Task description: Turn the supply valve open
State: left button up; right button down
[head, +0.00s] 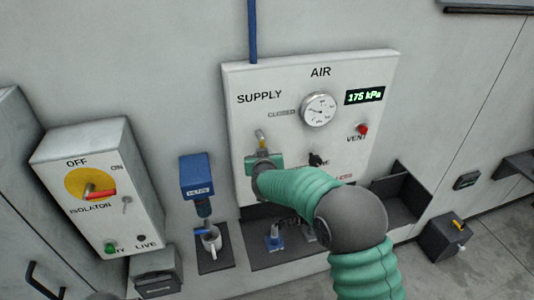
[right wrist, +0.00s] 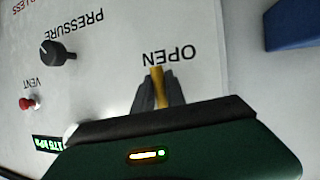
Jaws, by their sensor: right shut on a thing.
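The supply valve's yellow lever (head: 261,139) is on the left side of the AIR panel (head: 241,91), below the SUPPLY label. My right gripper (head: 260,152) is at the lever, its arm coming in from the lower right. In the right wrist view the dark fingers (right wrist: 158,97) are shut on the yellow lever (right wrist: 157,76). The lever's visible end lies close to the OPEN label (right wrist: 170,56), which appears upside down. The CLOSED label (head: 281,113) shows in the head view. The valve's body is hidden behind my gripper. My left gripper is not in view.
The panel has a round gauge (head: 319,109), a 175 kPa display (head: 365,95), a red vent button (head: 363,129) and a black pressure knob (right wrist: 57,53). An isolator box (head: 112,222) stands at the left. A blue filter unit (head: 196,176) is left of the panel.

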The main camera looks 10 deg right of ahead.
jog(key=shift+w+a+r+m, duration=0.2)
jog(key=shift+r+m, duration=0.1)
jog(key=shift+r, duration=0.3)
jog(key=c, duration=1.4)
grip_release()
jog(key=shift+s, duration=0.1)
jog(key=shift+o, duration=0.2)
jog(key=shift+s+a+f, duration=0.1)
jog(key=shift+a+f, duration=0.05)
jog(key=shift+f, duration=0.1)
